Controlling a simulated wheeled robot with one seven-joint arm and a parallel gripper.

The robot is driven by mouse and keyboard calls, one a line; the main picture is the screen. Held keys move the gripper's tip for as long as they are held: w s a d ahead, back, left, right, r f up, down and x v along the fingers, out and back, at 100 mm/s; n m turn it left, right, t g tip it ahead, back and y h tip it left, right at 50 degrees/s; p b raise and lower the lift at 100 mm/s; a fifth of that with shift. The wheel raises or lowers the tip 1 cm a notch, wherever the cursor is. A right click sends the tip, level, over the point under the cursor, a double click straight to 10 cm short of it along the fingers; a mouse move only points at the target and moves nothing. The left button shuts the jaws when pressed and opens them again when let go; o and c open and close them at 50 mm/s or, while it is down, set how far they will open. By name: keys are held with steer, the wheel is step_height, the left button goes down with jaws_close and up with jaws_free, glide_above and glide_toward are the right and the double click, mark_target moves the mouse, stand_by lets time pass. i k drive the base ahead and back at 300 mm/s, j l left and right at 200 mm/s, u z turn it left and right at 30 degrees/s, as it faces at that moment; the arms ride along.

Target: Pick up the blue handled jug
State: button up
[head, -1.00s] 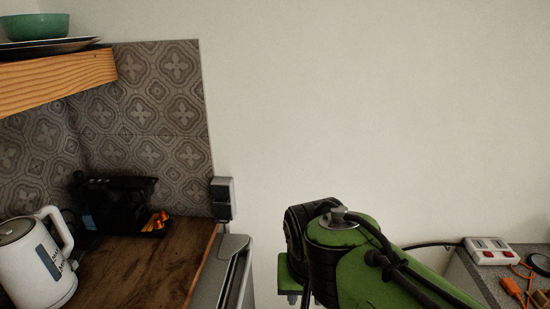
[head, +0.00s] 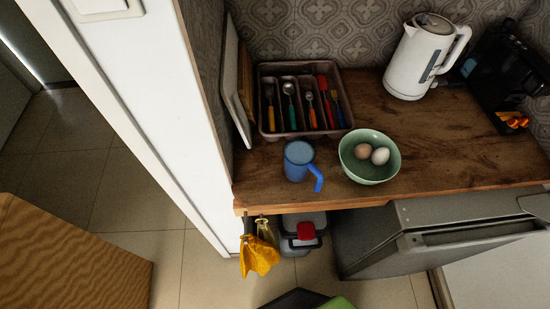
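The blue handled jug (head: 299,163) stands upright on the wooden counter (head: 440,150), close to its front edge. Its bright blue handle (head: 318,178) points toward the lower right, over the front of the counter. Nothing covers the jug. My gripper is not in view. A small dark and green part of my arm shows at the bottom edge of the head view, below the counter.
A green bowl (head: 357,174) with two eggs stands right of the jug. A cutlery tray (head: 271,126) lies behind it. A white kettle (head: 412,66) and a black machine (head: 505,75) stand further right. A white wall end (head: 160,95) is at left. A yellow cloth (head: 258,256) hangs below the counter.

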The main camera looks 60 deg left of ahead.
mark_target(299, 154)
steer(key=j+u, duration=0.2)
steer(key=u, duration=3.2)
